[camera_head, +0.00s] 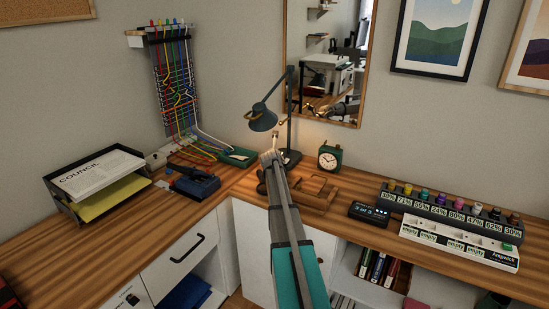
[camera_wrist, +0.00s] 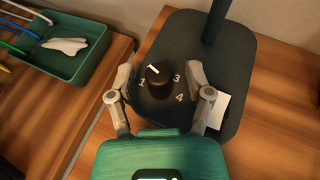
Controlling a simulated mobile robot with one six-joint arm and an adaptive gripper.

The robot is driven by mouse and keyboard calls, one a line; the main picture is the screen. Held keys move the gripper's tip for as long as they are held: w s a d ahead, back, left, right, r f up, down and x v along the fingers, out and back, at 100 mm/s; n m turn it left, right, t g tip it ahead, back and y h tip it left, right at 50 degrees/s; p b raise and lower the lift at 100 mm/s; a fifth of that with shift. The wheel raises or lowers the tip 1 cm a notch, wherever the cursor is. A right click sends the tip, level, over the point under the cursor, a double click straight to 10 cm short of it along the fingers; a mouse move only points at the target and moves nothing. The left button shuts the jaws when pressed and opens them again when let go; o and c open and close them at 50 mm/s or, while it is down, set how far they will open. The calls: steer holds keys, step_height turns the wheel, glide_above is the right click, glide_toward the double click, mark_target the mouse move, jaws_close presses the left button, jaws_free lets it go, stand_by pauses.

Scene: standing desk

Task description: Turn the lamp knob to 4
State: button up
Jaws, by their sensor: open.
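The dark desk lamp (camera_head: 263,119) stands in the desk corner, and its base (camera_wrist: 205,45) fills the middle of the wrist view. A round black knob (camera_wrist: 160,83) sits on the base. Its white pointer line points up and slightly left. The white numbers 1, 3 and 4 show around the knob: 1 at lower left, 3 at right, 4 at lower right. I cannot make out a 2. My gripper (camera_wrist: 159,72) is open, with one finger on each side of the knob and visible gaps to it. In the head view my gripper (camera_head: 271,157) is at the lamp base, hiding the knob.
A green tray (camera_wrist: 62,50) holding a white item lies left of the lamp base. A green clock (camera_head: 330,157) and a wooden stand (camera_head: 316,192) are at the right. A cable rack (camera_head: 172,80) hangs behind left.

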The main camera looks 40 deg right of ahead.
steer(key=shift+w, duration=0.1)
jaws_close()
steer(key=shift+a, duration=0.25)
steer(key=shift+d, duration=0.2)
